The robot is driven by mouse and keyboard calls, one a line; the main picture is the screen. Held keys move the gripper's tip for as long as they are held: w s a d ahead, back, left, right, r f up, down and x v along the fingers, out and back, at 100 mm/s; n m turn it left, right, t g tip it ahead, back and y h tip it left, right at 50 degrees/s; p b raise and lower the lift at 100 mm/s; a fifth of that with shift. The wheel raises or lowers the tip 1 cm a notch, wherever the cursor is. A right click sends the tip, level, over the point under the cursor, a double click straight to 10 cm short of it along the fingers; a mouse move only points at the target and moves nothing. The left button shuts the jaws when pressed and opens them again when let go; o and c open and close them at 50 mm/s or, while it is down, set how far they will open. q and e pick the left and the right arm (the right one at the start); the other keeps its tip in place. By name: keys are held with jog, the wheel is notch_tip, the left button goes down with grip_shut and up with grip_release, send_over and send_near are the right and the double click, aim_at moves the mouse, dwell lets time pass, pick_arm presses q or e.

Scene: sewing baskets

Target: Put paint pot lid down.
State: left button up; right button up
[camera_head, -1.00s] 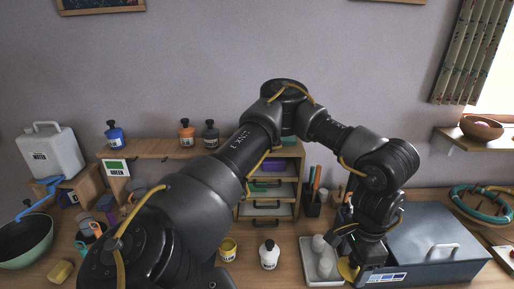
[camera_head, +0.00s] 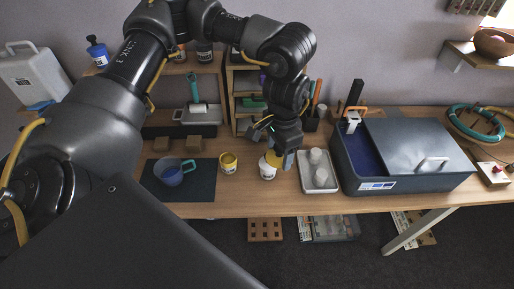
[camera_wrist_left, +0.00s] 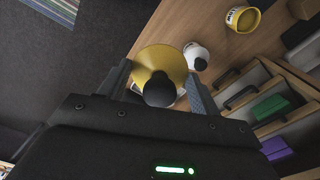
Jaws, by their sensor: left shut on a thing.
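My left gripper (camera_head: 282,156) is shut on the yellow paint pot lid (camera_head: 273,159). In the left wrist view the lid (camera_wrist_left: 158,62) is a round yellow disc with a black knob, between the two fingers. It hangs over the table by the white bottle (camera_head: 267,171), which it partly hides in the head view; I cannot tell its exact height. A yellow paint pot (camera_head: 228,163) with a white label stands to the left, and also shows in the wrist view (camera_wrist_left: 243,17). My right gripper is not in view.
A white tray (camera_head: 305,184) with white containers lies just right of the gripper. A large blue-grey box (camera_head: 392,186) stands further right. Wooden drawers stand behind. Bare table lies along the front edge.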

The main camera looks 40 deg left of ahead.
pick_arm(q)
jog(key=shift+d+f, duration=0.15)
notch_tip(320, 180, down, 5)
jog(key=d+m+p, duration=0.2)
jog(key=m+p, duration=0.2)
jog(key=m, duration=0.5)
send_over(246, 187)
jog(key=d, duration=0.1)
jog(key=f, duration=1.5)
jog(key=shift+s+d+f, duration=0.15)
jog(key=shift+d+f, duration=0.05)
jog(key=shift+a+f, duration=0.1)
jog(key=shift+a, duration=0.1)
jog(key=shift+a+f, duration=0.3)
jog(key=f, duration=0.3)
jog(key=shift+a+f, duration=0.25)
jog(key=shift+f, duration=0.1)
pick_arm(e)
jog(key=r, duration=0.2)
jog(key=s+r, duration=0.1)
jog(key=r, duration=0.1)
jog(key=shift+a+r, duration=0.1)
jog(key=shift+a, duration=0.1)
